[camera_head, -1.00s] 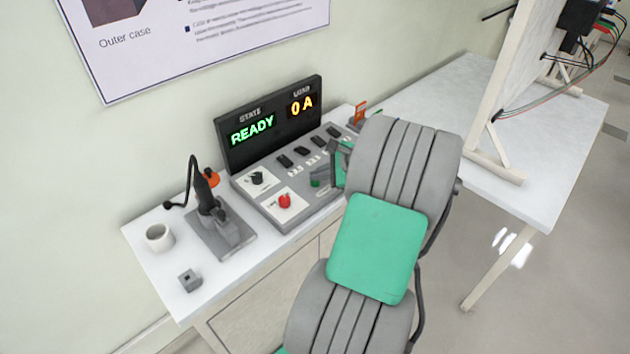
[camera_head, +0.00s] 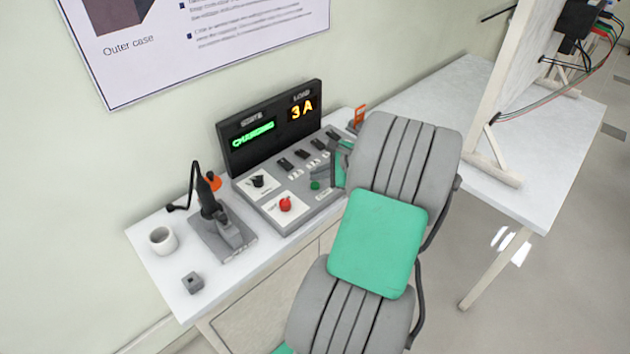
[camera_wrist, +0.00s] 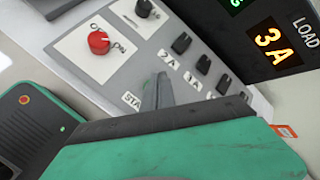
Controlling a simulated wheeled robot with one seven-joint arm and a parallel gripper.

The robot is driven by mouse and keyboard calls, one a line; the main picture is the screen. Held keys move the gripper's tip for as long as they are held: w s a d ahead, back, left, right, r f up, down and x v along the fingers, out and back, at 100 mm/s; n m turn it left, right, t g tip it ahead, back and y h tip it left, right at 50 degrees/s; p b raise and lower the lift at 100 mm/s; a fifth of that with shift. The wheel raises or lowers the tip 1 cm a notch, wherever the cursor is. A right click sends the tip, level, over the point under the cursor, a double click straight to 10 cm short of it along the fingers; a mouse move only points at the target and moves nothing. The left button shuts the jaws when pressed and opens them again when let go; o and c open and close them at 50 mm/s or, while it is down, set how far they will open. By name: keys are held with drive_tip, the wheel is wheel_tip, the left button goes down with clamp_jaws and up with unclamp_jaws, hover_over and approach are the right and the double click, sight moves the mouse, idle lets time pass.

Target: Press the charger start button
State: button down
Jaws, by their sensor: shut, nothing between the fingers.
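The charger control panel (camera_head: 270,212) stands on the white table, with a dark display (camera_head: 250,137) behind it. The display reads CHARGING in green and 3 A in orange. The round green start button (camera_head: 315,185) is on the panel's right front part, beside my gripper. My gripper (camera_head: 331,176) is low over the panel, partly hidden by my arm. In the wrist view, my gripper (camera_wrist: 158,90) has its grey fingers together and empty, beside a partly covered label starting "STA". Whether the fingers touch the panel I cannot tell.
A red knob (camera_head: 285,204), a black knob (camera_head: 258,181) and several black switches (camera_head: 301,154) are on the panel. Left of it are a dark tool on a stand (camera_head: 222,232), a white cup (camera_head: 162,239) and a small grey block (camera_head: 193,283).

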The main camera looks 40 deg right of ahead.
sight(318, 186)
wheel_tip(318, 186, up, 5)
drive_tip(key=p, duration=0.5)
idle(0.3)
idle(0.5)
